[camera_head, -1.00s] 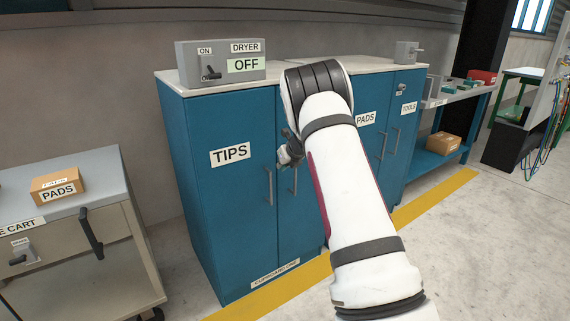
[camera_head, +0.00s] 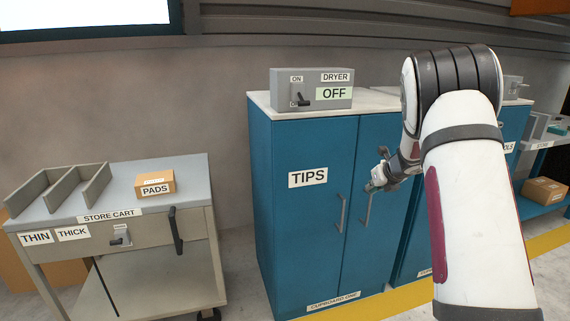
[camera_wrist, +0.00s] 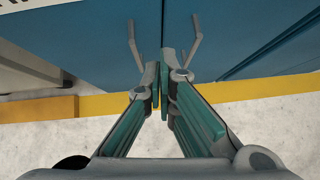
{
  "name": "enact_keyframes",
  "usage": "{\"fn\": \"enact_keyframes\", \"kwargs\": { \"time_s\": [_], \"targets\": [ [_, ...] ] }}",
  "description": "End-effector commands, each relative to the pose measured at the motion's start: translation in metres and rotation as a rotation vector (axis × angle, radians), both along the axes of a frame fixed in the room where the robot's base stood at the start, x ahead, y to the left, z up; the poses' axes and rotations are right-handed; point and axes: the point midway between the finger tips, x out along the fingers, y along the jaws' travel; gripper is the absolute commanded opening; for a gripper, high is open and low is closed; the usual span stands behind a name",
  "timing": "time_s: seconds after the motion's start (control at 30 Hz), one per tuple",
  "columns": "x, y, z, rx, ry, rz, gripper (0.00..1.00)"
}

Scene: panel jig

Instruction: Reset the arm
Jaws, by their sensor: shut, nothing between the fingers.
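My arm reaches up on the right of the head view and bends over at a dark banded joint. My gripper (camera_head: 376,180) shows to the left of that bend, in front of the blue cupboard marked TIPS (camera_head: 300,225). In the wrist view my gripper (camera_wrist: 161,84) is shut with its fingertips together and nothing between them. The cupboard's two door handles (camera_wrist: 192,42) show just beyond the fingertips. The doors look closed. I cannot tell how far the fingertips are from the handles.
A store cart (camera_head: 75,197) with a PADS box (camera_head: 155,185) and THIN and THICK slots stands at the left. A DRYER switch box (camera_head: 312,90) reading OFF sits on the cupboard. A shelf with a cardboard box (camera_head: 545,190) is at the far right. A yellow line (camera_wrist: 240,90) runs along the floor.

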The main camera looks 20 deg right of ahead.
Motion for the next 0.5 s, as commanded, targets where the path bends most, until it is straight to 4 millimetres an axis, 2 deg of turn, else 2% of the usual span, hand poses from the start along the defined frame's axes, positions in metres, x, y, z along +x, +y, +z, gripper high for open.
{"fn": "enact_keyframes", "kwargs": {
  "time_s": [0.07,0.17,0.27,0.37,0.4,0.5],
  "targets": [
    [0.000,0.000,0.003,0.003,-0.005,-0.009,0.00],
    [0.001,0.002,0.023,0.028,-0.044,-0.079,0.00],
    [-0.002,0.006,0.062,0.094,-0.123,-0.237,0.00],
    [-0.016,0.011,0.108,0.207,-0.226,-0.460,0.00],
    [-0.026,0.014,0.125,0.261,-0.266,-0.553,0.00],
    [-0.056,0.024,0.159,0.407,-0.350,-0.781,0.00]
  ]
}}
